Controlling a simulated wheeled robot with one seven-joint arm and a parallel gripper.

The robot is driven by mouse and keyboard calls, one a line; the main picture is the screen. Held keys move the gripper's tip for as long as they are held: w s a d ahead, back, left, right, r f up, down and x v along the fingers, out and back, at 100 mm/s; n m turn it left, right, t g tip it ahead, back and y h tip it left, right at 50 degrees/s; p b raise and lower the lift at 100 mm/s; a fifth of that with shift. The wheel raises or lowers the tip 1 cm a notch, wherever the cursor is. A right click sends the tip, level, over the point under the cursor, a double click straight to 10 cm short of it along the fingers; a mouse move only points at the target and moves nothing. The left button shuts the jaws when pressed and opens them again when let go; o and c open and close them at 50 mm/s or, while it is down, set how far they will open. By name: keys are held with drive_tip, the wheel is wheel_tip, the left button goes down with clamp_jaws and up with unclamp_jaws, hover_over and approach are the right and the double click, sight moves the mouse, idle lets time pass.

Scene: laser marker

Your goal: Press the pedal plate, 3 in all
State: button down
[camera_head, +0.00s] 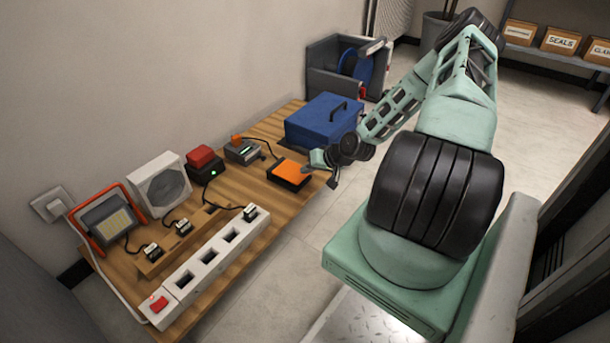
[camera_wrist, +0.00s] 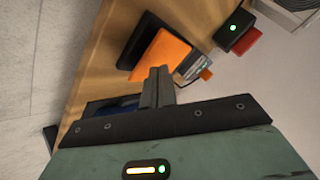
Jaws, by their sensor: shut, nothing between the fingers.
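The pedal plate (camera_head: 291,171) is a flat orange plate on a dark base, lying near the front edge of the wooden bench. It also shows in the wrist view (camera_wrist: 161,56), upper middle. My gripper (camera_wrist: 158,72) is shut and empty, and its fingertips overlap the lower edge of the orange plate in the wrist view. In the head view my gripper (camera_head: 316,168) is just right of the plate, at its edge. I cannot tell whether the fingertips touch the plate or hover over it.
A blue case (camera_head: 322,120) with a handle stands close behind the gripper. A small device with a green display (camera_head: 243,150) and a red-topped black box (camera_head: 203,163) are left of the plate. A white power strip (camera_head: 212,262) runs along the bench front. Open floor lies in front.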

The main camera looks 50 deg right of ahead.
wheel_tip(320, 180, up, 5)
drive_tip(key=p, duration=0.4)
drive_tip(key=shift+p, duration=0.4)
idle(2.4)
